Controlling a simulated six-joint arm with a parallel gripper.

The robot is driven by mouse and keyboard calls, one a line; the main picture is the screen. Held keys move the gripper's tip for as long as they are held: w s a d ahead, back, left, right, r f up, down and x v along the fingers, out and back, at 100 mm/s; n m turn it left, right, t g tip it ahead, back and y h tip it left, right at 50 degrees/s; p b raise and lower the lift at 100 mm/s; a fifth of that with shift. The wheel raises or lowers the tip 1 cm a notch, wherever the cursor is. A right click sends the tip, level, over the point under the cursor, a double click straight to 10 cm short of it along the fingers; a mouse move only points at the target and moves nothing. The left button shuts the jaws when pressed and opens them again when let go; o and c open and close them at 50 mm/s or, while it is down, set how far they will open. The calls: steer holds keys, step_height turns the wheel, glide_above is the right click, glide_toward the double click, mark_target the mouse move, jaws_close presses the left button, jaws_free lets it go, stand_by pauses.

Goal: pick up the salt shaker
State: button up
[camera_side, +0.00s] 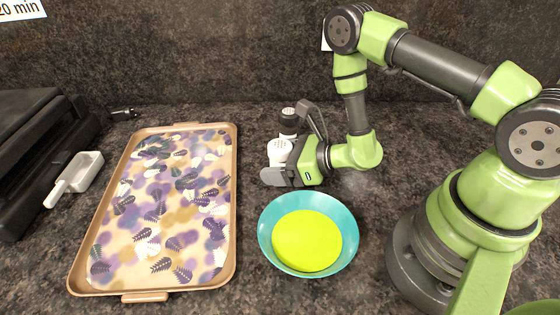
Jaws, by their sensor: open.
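A white-topped shaker (279,151), which looks like the salt shaker, stands on the dark counter right of the tray. Its lower part is hidden behind my gripper. My gripper (286,142) is low over the counter and reaches in from the right. Its jaws are open, one finger at the front of the white shaker and the other up near the black-topped one. Whether either finger touches a shaker I cannot tell.
A patterned tray (130,283) lies to the left. A teal bowl (347,225) holding a lime-green disc (308,241) sits just in front of my gripper. A small white handled dish (83,170) and a black appliance (30,150) are at far left. A dark wall stands behind.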

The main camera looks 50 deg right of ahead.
steer(key=c, duration=1)
steer(key=shift+c, duration=0.2)
steer(key=shift+r, duration=0.15)
steer(key=shift+r, duration=5.9)
steer(key=shift+r, duration=1.25)
steer(key=shift+r, duration=1.25)
